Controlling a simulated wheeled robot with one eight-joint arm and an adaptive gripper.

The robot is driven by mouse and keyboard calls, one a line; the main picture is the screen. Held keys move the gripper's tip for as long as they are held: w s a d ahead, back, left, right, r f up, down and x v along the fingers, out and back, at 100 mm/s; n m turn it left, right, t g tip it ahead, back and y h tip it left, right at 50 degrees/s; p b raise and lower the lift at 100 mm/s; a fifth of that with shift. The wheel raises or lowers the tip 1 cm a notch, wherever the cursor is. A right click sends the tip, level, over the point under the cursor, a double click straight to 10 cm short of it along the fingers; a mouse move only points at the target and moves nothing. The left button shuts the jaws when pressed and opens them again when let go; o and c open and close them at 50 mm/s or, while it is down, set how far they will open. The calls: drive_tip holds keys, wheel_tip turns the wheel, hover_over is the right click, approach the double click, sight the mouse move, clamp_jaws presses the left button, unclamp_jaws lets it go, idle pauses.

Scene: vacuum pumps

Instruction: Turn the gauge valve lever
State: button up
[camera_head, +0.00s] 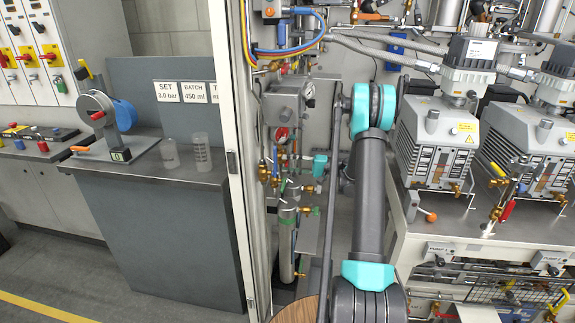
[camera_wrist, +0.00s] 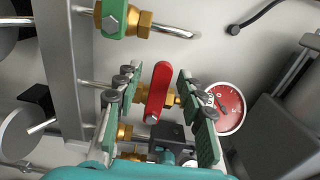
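The red gauge valve lever (camera_wrist: 158,92) stands in the middle of the wrist view on a brass valve (camera_wrist: 172,99). A red-faced round gauge (camera_wrist: 226,106) is just right of it. My gripper (camera_wrist: 160,74) is open, with one green-padded finger on each side of the lever. A gap shows between the lever and each finger, so I see no contact. In the head view my gripper (camera_head: 304,160) reaches into the pipework, small and partly hidden; the red gauge (camera_head: 281,134) shows near it. I cannot make out the lever clearly there.
In the wrist view a metal upright (camera_wrist: 60,65) stands at left, and a green-and-brass fitting (camera_wrist: 122,18) is above. A grey box (camera_wrist: 275,135) is at lower right. In the head view, vacuum pumps (camera_head: 437,145) stand right of my arm and a cabinet post (camera_head: 232,150) stands left.

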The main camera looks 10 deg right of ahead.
drive_tip(key=shift+s+d, duration=0.15)
drive_tip(key=shift+d, duration=0.35)
drive_tip(key=v, duration=0.6)
idle(0.5)
